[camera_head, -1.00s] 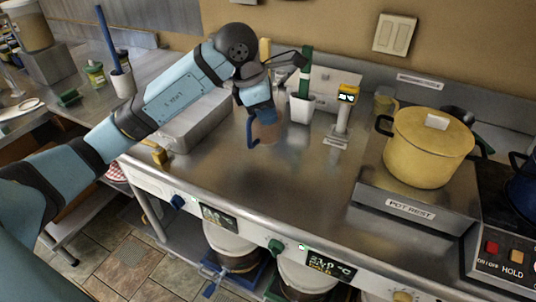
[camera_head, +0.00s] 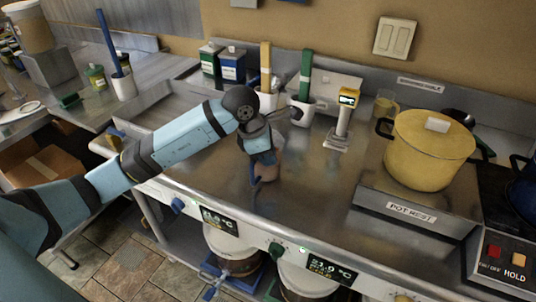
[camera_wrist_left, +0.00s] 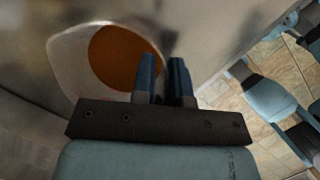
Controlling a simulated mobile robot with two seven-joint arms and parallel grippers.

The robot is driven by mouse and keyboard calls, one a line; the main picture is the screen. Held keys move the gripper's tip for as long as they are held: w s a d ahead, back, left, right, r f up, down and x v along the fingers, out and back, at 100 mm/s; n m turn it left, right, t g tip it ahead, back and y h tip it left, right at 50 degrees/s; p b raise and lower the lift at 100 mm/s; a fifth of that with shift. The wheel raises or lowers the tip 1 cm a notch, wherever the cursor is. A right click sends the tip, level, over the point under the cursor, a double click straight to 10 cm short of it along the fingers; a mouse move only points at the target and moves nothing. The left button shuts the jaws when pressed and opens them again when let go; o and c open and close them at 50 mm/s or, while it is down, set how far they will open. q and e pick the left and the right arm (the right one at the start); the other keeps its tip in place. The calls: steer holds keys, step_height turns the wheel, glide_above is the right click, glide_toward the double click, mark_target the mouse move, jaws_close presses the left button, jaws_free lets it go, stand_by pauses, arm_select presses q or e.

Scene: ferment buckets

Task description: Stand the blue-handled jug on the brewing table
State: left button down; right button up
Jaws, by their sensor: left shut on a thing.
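The blue-handled jug (camera_head: 268,170) is a translucent vessel over the steel brewing table (camera_head: 315,195), near its front edge. In the left wrist view I look down into the jug (camera_wrist_left: 75,48), where orange-brown liquid (camera_wrist_left: 122,58) shows inside its pale rim. My left gripper (camera_head: 258,158) is shut on the jug at its blue handle. The gripper's two fingers also show in the left wrist view (camera_wrist_left: 165,80), beside the rim. The jug looks about upright and low over the tabletop. I cannot tell whether its base touches. My right gripper is not in view.
Behind the jug stand white holders with a green-handled tool (camera_head: 304,80) and a yellow-handled tool (camera_head: 266,70), and a probe stand (camera_head: 342,120). A yellow pot (camera_head: 425,155) sits at the right. Green (camera_head: 210,62) and blue (camera_head: 232,65) boxes stand at the back. The table's middle is clear.

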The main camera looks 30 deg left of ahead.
arm_select(q)
steer(key=shift+f, duration=0.1)
steer(key=c, duration=1.1)
jaws_free()
steer(key=shift+c, duration=0.2)
steer(key=shift+a+r, duration=0.1)
steer(key=shift+r, duration=0.35)
steer(key=v, duration=1.1)
steer(key=shift+s+r, duration=0.2)
steer(key=shift+s, duration=0.05)
